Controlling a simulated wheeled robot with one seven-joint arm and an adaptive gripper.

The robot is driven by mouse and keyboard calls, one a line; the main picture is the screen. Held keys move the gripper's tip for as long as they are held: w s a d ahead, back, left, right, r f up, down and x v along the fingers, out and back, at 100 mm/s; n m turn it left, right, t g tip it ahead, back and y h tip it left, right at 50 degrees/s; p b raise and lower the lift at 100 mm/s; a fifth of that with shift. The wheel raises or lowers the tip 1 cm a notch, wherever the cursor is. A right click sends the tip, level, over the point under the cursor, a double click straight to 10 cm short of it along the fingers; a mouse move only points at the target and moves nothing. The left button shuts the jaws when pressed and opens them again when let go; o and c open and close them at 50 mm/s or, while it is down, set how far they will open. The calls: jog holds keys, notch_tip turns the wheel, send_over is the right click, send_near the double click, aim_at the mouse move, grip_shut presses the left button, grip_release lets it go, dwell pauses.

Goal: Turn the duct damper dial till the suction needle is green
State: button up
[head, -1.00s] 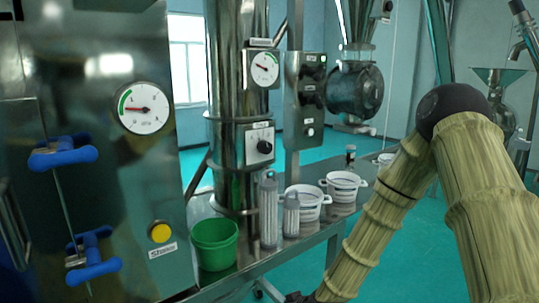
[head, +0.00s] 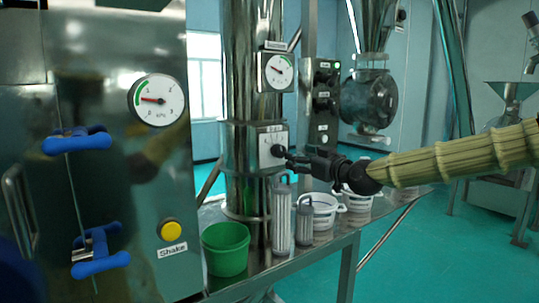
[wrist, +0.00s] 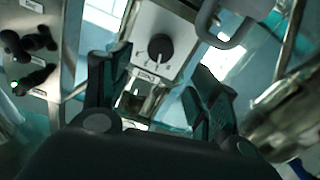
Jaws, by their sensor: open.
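The damper dial is a black knob (head: 278,150) on a white plate on the steel duct (head: 247,190). In the wrist view the knob (wrist: 160,47) shows whole, beyond and between the fingers. My gripper (head: 287,158) is at the plate's right side in the head view; its open fingers (wrist: 157,85) appear short of the knob, with no contact visible. A gauge (head: 279,70) sits on the duct above the dial; its fine markings are too small to read. A larger kPa gauge (head: 157,100) on the left cabinet has a green arc at left and a red needle pointing left.
A switch box (head: 322,100) with black knobs stands right of the duct. A yellow Shake button (head: 171,231) and blue handles (head: 78,141) are on the cabinet.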

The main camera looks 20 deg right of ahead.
aim_at(282, 151)
jog(key=shift+p+x, duration=1.2)
jog(key=shift+x, duration=4.05)
